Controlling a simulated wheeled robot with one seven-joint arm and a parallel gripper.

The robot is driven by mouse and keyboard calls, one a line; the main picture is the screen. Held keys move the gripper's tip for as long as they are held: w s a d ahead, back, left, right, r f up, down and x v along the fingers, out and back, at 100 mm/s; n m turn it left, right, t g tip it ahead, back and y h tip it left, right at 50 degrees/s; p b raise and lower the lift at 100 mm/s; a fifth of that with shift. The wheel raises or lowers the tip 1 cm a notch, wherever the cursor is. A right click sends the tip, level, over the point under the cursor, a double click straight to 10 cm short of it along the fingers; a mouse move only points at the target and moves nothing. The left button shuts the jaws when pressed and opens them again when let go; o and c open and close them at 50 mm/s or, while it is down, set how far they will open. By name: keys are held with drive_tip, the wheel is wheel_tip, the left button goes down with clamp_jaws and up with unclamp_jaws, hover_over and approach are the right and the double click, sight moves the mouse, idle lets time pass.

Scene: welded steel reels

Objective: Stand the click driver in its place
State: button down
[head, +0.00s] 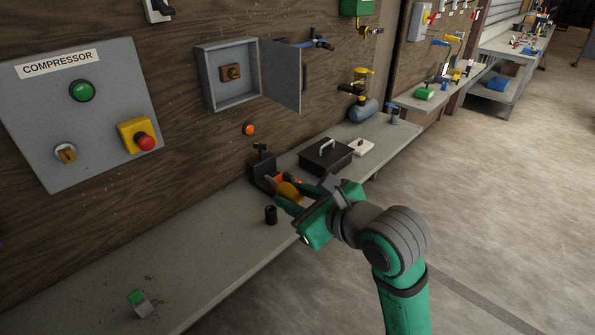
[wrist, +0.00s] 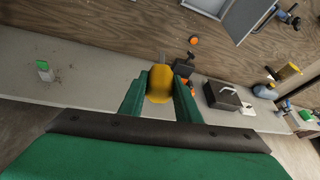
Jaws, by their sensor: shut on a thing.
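My gripper (head: 284,195) is shut on a yellow, rounded thing (head: 289,191), which looks like the click driver. In the wrist view my gripper (wrist: 160,98) has this yellow body (wrist: 160,80) between its two green fingers. A small black hollow cylinder (head: 271,214) stands on the bench to the left of my gripper. I cannot tell which of these is the driver's place.
A black box with a pale handle (head: 325,156) and a white lidded thing (head: 360,147) stand beyond my gripper. A green-and-grey block (head: 139,303) lies at the near left. The bench (head: 190,245) between is mostly clear. An open wall cabinet (head: 232,75) hangs above.

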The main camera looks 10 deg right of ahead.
drive_tip(key=s+a+f+m+h, duration=0.1)
drive_tip(key=a+f+h, duration=0.1)
drive_tip(key=f, duration=1.6)
drive_tip(key=s+a+f+m+t+h, duration=0.1)
drive_tip(key=s+a+f+m+h, duration=0.1)
drive_tip(key=f, duration=1.7)
drive_tip(key=s+a+f+m+h, duration=0.2)
drive_tip(key=a+f, duration=0.2)
drive_tip(key=f, duration=1.4)
drive_tip(key=shift+s+f, duration=0.25)
drive_tip(key=shift+w+a, duration=0.1)
drive_tip(key=shift+a, duration=0.05)
